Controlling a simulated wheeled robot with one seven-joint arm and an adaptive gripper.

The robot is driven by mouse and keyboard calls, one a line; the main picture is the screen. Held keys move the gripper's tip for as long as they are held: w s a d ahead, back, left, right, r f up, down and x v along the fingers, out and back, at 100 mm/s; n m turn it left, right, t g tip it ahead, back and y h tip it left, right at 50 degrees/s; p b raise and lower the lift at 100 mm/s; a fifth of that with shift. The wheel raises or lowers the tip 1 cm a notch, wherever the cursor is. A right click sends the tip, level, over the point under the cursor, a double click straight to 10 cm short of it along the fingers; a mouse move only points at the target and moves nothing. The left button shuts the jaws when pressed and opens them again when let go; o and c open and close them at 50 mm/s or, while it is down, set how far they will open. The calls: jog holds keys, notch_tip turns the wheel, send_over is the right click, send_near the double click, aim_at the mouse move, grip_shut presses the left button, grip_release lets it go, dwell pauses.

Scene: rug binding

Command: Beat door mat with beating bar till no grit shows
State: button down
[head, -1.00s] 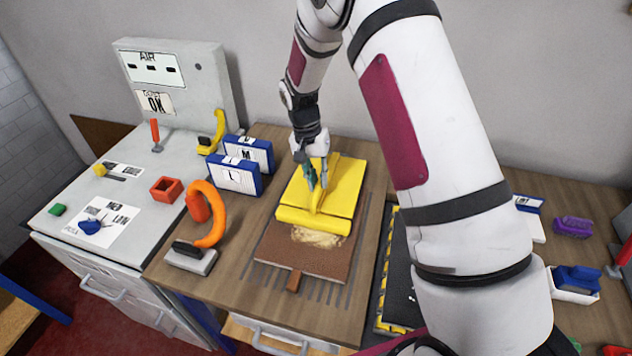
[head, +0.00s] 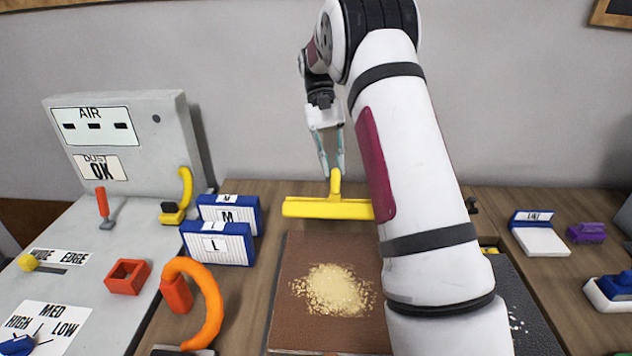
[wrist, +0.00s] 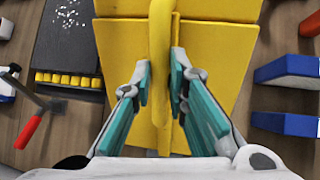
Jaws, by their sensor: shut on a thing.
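The yellow beating bar (head: 308,208) has an upright handle, and my gripper (head: 334,166) is shut on that handle from above. The bar shows nearly edge-on at the far edge of the brown door mat (head: 292,318); I cannot tell its exact height above the table. A pale heap of grit (head: 333,289) lies on the middle of the mat. My arm hides the mat's right side. In the wrist view the handle (wrist: 161,40) stands between my fingers, with the wide yellow bar (wrist: 222,60) below.
Blue-edged filter boxes (head: 216,244) and an orange hooked tool (head: 205,305) stand left of the mat. A grey machine with controls (head: 130,130) is at the far left. A black grit-specked tray (head: 520,310) lies to the right, partly hidden by my arm.

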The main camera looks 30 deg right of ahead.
jog(key=shift+w+d+r+g+y, duration=0.3)
jog(key=shift+w+d+r, duration=0.15)
jog(key=shift+w, duration=0.25)
jog(key=c, duration=1.6)
grip_release()
jog(key=shift+o, duration=0.2)
jog(key=shift+s+a+f, duration=0.1)
